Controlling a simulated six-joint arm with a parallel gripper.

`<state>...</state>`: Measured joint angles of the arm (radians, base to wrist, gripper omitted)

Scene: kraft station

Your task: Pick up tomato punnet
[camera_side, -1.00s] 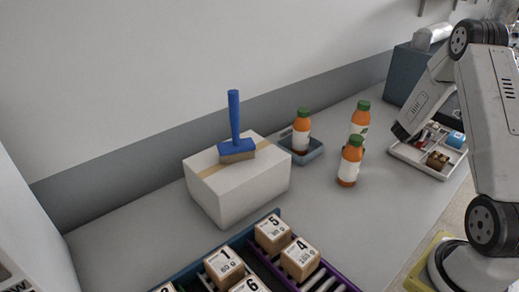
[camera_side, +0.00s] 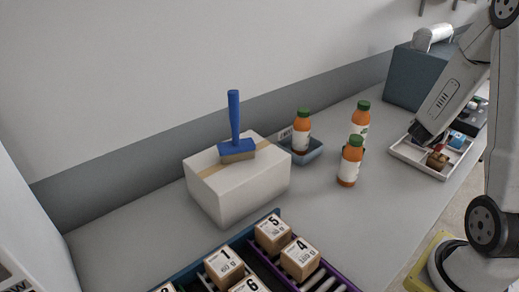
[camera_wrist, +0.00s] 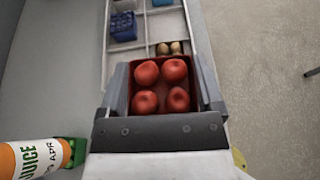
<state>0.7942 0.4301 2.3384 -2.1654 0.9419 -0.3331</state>
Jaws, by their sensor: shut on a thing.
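The tomato punnet (camera_wrist: 160,87) is a dark red open tray with several red tomatoes in it. It sits between the two fingers of my gripper (camera_wrist: 162,76) in the wrist view, with a finger along its left and right sides. My gripper is shut on it. In the side view my gripper (camera_side: 424,137) is over the near left part of the white compartment tray (camera_side: 408,156). The punnet cannot be made out there, and its underside is hidden in the wrist view.
The tray holds a brown egg carton (camera_side: 437,161) and a blue item (camera_side: 456,139). Orange juice bottles (camera_side: 350,162) stand left of it; one label (camera_wrist: 35,158) shows close in the wrist view. A white box (camera_side: 235,190) with a blue brush (camera_side: 236,146) is farther left.

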